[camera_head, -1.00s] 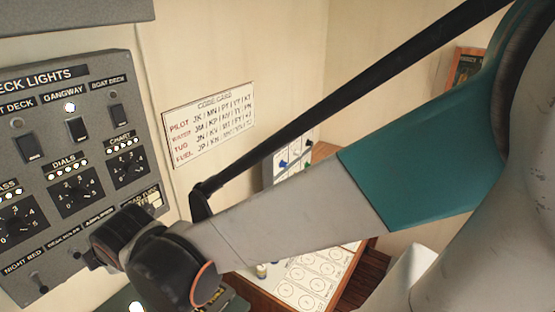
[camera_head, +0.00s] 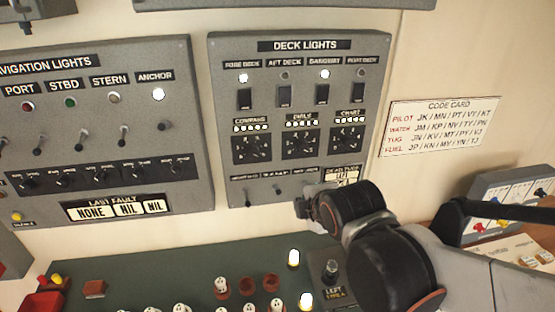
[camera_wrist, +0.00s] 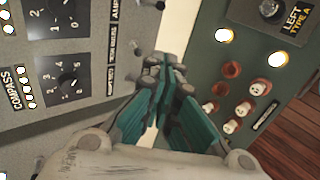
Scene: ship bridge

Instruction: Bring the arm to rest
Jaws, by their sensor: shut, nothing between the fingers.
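My gripper (camera_head: 308,208) is at the lower right part of the deck lights panel (camera_head: 218,120) in the head view, just under the dials. In the wrist view my gripper (camera_wrist: 163,68) points up the picture with its fingers together and empty. Its tips are over the gap between the grey panel (camera_wrist: 95,105) and the green desk (camera_wrist: 210,65). I cannot tell whether the tips touch the panel. My dark wrist joints hide part of the panel's lower right corner and the desk. My arm reaches in from the lower right.
The navigation lights panel (camera_head: 120,140) is on the left and a code card (camera_head: 440,125) on the right wall. Below, the desk (camera_head: 130,270) holds several pegs and lit lamps (camera_head: 293,257). A grey box with coloured knobs (camera_head: 500,190) stands at right.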

